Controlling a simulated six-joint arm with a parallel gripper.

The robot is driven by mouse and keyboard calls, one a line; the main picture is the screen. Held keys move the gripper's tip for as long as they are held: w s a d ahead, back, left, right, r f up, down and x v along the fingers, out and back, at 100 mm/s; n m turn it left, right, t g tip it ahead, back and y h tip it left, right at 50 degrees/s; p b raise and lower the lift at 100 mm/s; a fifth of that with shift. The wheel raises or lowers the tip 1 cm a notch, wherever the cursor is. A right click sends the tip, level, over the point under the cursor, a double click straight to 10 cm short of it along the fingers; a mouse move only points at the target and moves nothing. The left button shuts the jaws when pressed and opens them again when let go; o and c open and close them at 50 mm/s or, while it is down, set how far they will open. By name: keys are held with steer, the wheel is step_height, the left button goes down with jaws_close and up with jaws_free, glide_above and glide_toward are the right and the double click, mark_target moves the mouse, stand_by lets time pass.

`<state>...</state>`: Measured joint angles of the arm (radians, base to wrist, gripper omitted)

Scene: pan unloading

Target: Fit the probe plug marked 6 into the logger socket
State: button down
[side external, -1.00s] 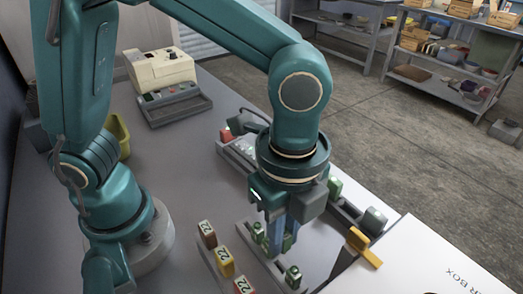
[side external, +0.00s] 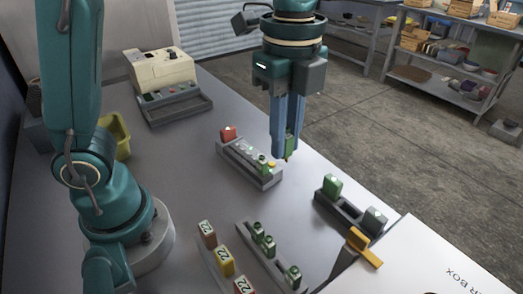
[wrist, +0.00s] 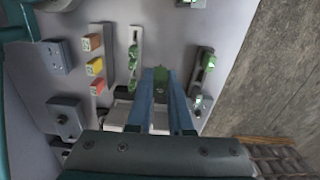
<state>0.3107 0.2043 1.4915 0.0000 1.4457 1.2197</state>
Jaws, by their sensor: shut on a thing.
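My gripper (side external: 287,145) is shut on a green plug (side external: 289,142), held high above the table, behind and right of the rack. The held plug also shows between the fingers in the wrist view (wrist: 160,75); its mark is not readable. A long grey rack (side external: 252,240) at the front holds several green plugs, with a gap between the middle and front ones. A grey block (side external: 235,157) with a red part, pale round spots and a small green piece lies below and left of my gripper. I cannot tell which thing is the logger socket.
Red and yellow blocks marked 22 (side external: 226,262) stand at the front. A beige device (side external: 160,70), a yellow bin (side external: 117,135) and an orange clip (side external: 362,247) are also there. The table's middle is clear.

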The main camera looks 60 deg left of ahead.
steer(key=w+a, duration=0.3)
steer(key=a, duration=0.5)
glide_above(249, 163)
step_height(249, 163, down, 7)
steer(key=shift+n, duration=0.4)
steer(key=shift+a+f, duration=0.1)
steer(key=shift+f, duration=2.4)
steer(key=shift+f, duration=0.9)
steer(key=c, duration=0.8)
jaws_free()
steer(key=shift+o, duration=0.2)
steer(key=shift+r, duration=0.1)
